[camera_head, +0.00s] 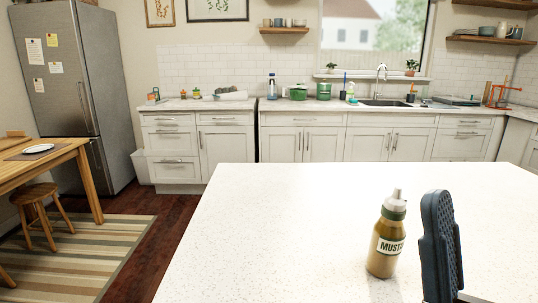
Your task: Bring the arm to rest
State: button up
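My gripper (441,246) shows only in part at the lower right, as a dark blue-grey finger with a textured pad, pointing up. The rest of the arm is out of frame. The opposite finger cannot be made out, so its opening is unclear. A mustard bottle (387,236) with a grey-white nozzle stands upright on the white speckled counter (270,230). It is just left of the finger, with a narrow gap between them in the picture.
The counter is bare left of the bottle. Behind it, white cabinets carry a worktop with a green pot (298,92), a blue bottle (272,87) and a sink (385,103). A fridge (74,82), wooden table (40,158) and stool (38,210) stand at left.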

jog(key=s+d+f+m+g+h, duration=0.2)
jog(key=s+f+m+h, duration=0.1)
jog(key=f+m+h, duration=0.55)
jog(key=s+d+f+m+g+h, duration=0.2)
jog(key=s+f+m+g+h, duration=0.1)
jog(key=f+m+h, duration=0.6)
jog(key=s+d+f+m+g+y, duration=0.1)
jog(key=s+d+f+m+g, duration=0.1)
jog(key=s+f+g, duration=0.2)
jog(key=s+d+f+m+g+p, duration=0.1)
jog(key=s+d+f+m+g, duration=0.1)
jog(key=s+f, duration=0.4)
jog(key=s+m+g, duration=0.1)
jog(key=s, duration=0.2)
jog(key=shift+d+f+g+y, duration=0.2)
jog(key=shift+g+y, duration=0.15)
jog(key=shift+g, duration=0.05)
jog(key=shift+s+m, duration=0.1)
jog(key=shift+m, duration=0.15)
